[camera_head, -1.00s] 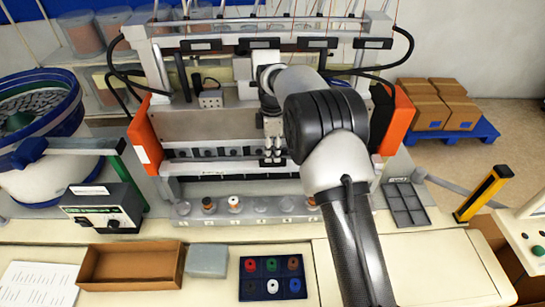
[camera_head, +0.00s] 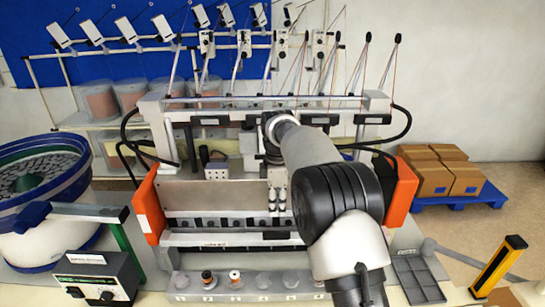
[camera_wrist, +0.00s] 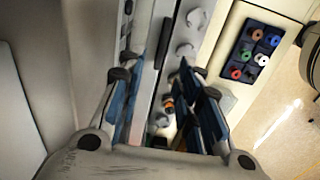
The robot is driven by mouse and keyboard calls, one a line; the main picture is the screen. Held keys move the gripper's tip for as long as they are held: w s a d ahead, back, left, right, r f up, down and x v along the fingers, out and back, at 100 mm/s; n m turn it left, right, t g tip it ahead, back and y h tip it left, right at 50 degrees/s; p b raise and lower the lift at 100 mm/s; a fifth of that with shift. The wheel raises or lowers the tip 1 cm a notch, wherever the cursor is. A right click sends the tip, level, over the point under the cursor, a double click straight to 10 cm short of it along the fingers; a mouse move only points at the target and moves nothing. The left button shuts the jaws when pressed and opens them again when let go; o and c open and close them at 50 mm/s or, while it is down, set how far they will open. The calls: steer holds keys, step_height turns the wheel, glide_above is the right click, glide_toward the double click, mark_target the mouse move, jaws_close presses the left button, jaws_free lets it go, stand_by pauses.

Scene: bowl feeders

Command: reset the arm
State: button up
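My arm reaches up from the bottom right of the head view and across the front of the machine (camera_head: 240,190). Beyond the fingers are the row of round seats and a dark blue tray (camera_wrist: 242,66) with several coloured rings, off to the right.
A holder strip (camera_head: 250,296) with an orange-brown and a white-topped spool lies before the machine. A bowl feeder (camera_head: 40,190) stands left, with a control box (camera_head: 95,278). Cartons (camera_head: 445,175) on a blue pallet and a yellow post (camera_head: 500,265) are right.

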steer(key=s+d+r+m+t+b, duration=0.1)
steer(key=s+d+r+m+b, duration=0.1)
steer(key=s+d+m+b, duration=0.3)
steer(key=s+r+m+t+b, duration=0.1)
steer(key=s+r+b, duration=0.1)
steer(key=s, duration=0.6)
steer(key=s+d+r+m+t+b, duration=0.1)
steer(key=s+d+r+m+b, duration=0.1)
steer(key=s+d+m+b, duration=0.3)
steer(key=s+f+m+b, duration=0.3)
steer(key=s+f, duration=0.4)
steer(key=s, duration=0.4)
steer(key=s+d+f+m+t+b, duration=0.1)
steer(key=s+f+m+b, duration=0.2)
steer(key=s+f, duration=0.4)
steer(key=s+m, duration=0.1)
steer(key=s, duration=0.3)
steer(key=shift+d+t+b, duration=0.15)
steer(key=shift+t+b, duration=0.15)
steer(key=shift+b, duration=0.05)
